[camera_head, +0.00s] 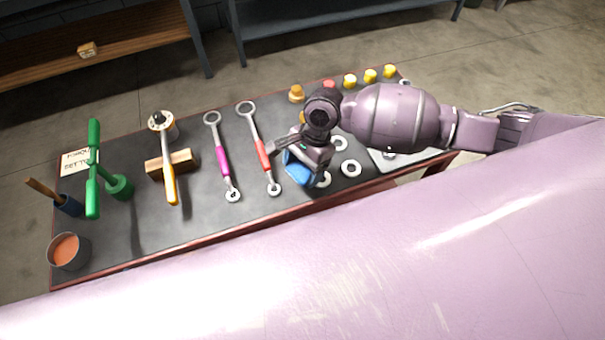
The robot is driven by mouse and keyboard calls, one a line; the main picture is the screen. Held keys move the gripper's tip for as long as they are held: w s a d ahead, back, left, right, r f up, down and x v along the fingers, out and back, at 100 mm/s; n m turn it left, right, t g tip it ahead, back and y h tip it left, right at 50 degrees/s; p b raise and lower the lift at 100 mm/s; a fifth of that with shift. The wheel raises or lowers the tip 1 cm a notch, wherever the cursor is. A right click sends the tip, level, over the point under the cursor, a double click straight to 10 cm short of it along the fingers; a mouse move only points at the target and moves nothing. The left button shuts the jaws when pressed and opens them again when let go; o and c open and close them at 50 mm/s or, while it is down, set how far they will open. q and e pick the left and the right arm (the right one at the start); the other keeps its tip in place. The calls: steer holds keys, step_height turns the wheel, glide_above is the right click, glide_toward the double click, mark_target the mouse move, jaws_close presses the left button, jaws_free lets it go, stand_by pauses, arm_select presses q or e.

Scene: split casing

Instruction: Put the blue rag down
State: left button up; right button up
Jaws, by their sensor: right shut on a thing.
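The blue rag (297,171) is at the middle-right of the dark workbench (145,232), under my right gripper (288,158). My right gripper is shut on the rag, and the wrist hides part of it. I cannot tell whether the rag touches the bench top. My left gripper does not show.
A red-handled wrench (262,152) lies just left of the rag, and a purple-handled wrench (222,160) farther left. Pale rings (350,168) lie to the right. A mallet on a wooden block (157,166), a green tool (93,165) and a cup (66,252) stand at left.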

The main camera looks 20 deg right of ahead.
mark_target(302, 176)
steer(key=shift+f, duration=1.9)
steer(key=shift+f, duration=0.1)
steer(key=o, duration=0.9)
steer(key=v, duration=1.2)
